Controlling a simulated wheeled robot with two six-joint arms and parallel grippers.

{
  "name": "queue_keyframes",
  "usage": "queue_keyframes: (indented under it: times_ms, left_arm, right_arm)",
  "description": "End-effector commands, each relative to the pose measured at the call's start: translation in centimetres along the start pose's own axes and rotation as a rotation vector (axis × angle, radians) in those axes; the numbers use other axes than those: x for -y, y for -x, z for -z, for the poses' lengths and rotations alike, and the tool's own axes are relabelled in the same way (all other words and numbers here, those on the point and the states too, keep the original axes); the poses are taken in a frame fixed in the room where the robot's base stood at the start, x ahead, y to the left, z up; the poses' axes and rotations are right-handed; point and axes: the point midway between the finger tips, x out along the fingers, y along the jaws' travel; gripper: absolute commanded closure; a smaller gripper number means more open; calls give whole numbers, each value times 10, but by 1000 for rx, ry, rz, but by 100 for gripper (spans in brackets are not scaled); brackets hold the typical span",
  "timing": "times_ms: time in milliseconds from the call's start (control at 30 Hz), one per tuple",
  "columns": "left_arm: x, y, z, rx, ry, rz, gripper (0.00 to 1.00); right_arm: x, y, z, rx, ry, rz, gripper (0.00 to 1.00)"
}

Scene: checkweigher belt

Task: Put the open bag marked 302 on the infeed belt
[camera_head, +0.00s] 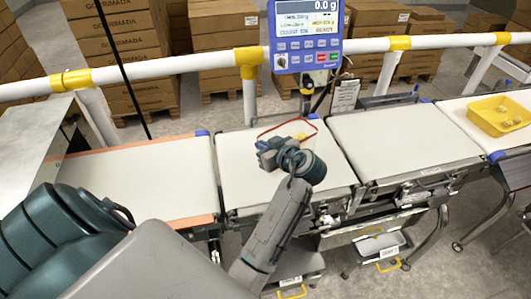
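A clear bag with a red rim (311,122) shows on the middle belt section (238,180), just behind my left gripper. Something yellow is at its right side; its number cannot be read. My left gripper (268,152) is over the middle section, at the near side of the bag. Its fingers are small and partly hidden by the wrist, so I cannot tell whether it grips the rim. The left belt section (140,180) has orange edges and is bare. No label shows which section is the infeed belt. My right gripper is not in view.
A blue display (308,35) reading 0.0 g stands behind the middle section. The right belt section (395,140) is empty. A yellow tray (472,118) with small items is at the far right. White rails (170,66) and stacked cartons (225,25) stand behind.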

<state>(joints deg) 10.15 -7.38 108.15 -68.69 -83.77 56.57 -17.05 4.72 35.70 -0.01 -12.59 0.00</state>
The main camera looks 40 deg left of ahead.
Motion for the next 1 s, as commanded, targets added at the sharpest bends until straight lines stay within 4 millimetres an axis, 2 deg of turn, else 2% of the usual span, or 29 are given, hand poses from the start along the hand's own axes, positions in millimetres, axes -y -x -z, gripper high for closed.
queue_keyframes:
  times_ms: [300,500,633,1000]
  left_arm:
    - [0,-14,-33,0,0,0,100]
    - [0,-15,-35,0,2,-1,100]
    - [0,-15,-36,1,1,0,76]
    - [0,-14,-34,1,1,-1,76]
  right_arm:
    - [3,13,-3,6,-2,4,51]
    - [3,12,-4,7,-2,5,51]
    - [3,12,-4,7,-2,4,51]
    - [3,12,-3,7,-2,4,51]
